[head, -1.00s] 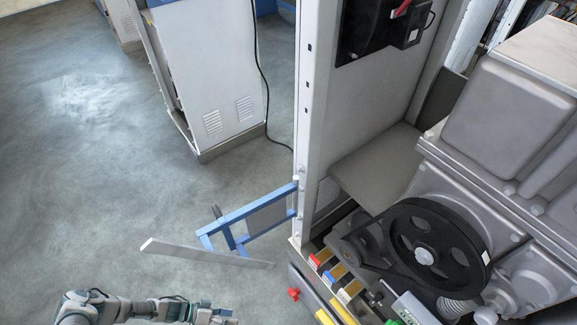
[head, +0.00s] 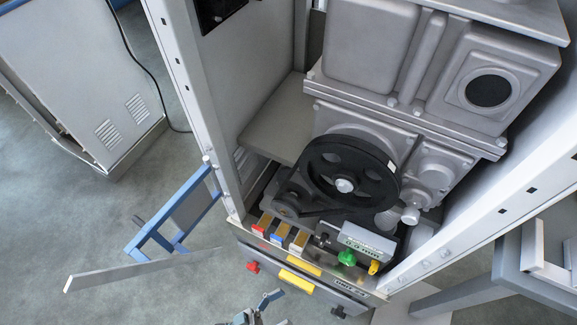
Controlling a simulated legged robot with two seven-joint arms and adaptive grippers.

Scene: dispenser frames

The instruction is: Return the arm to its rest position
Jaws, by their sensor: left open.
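My left gripper (head: 262,304) shows at the bottom edge of the head view, just in front of the dispenser's lower front panel (head: 312,284). Its fingers are apart and I see nothing between them. Most of my left arm is below the picture. My right arm and gripper are not in view.
The dispenser frame holds grey machinery with a black pulley wheel (head: 345,184). Its front has a red knob (head: 253,266), a green knob (head: 346,258) and a yellow bar (head: 300,280). A blue bracket (head: 172,212) and a flat metal bar (head: 140,268) jut out left. Open floor (head: 60,215) lies left.

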